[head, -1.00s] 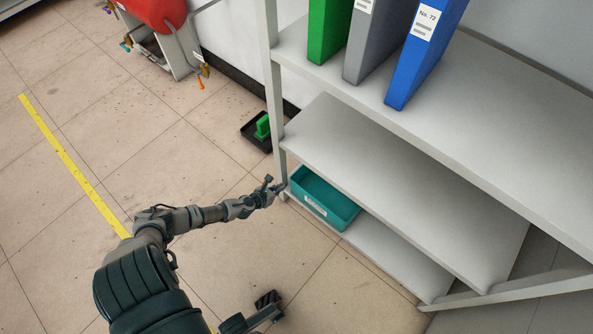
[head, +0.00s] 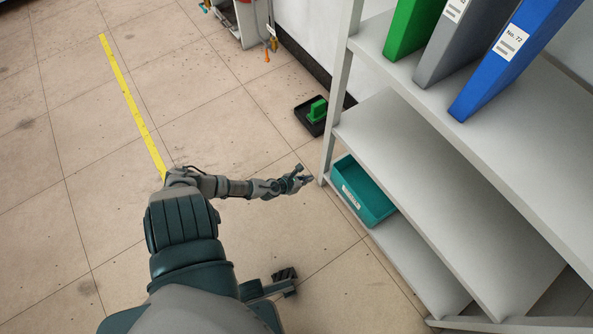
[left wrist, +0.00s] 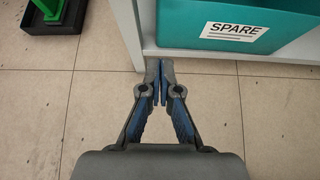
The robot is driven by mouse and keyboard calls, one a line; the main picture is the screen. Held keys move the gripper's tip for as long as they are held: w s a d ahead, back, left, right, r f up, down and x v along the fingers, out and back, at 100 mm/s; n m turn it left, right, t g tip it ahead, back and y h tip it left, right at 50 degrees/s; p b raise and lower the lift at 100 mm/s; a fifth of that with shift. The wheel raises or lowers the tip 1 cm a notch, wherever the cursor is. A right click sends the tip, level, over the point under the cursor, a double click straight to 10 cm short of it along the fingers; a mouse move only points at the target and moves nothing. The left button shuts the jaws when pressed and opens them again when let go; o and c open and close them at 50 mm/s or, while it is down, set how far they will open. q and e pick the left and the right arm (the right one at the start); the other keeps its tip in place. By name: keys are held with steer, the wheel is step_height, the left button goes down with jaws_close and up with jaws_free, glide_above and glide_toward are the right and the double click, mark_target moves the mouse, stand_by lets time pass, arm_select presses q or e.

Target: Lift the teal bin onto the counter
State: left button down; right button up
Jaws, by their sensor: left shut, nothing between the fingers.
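The teal bin (head: 362,190) sits on the lowest shelf of the grey shelving unit, at its left end. In the left wrist view the bin (left wrist: 196,22) fills the upper right and bears a white label reading SPARE. My left gripper (head: 309,179) is at the shelf's front left corner, just left of the bin and apart from it. In the left wrist view the left gripper (left wrist: 159,65) is shut and empty, its tips close to the shelf's edge. No counter can be made out for certain.
The shelving unit (head: 440,190) has a shelf right above the bin. Green, grey and blue binders (head: 515,55) stand on the upper shelf. A black tray (head: 308,127) with a green object lies on the floor behind the gripper. Open tiled floor with a yellow line (head: 128,92) lies to the left.

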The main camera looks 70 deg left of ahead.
arm_select(q)
steer(key=s, duration=0.3)
steer(key=s+d, duration=0.1)
steer(key=s, duration=0.1)
steer(key=shift+f, duration=0.1)
steer(key=c, duration=1.8)
jaws_free()
steer(key=o, duration=0.5)
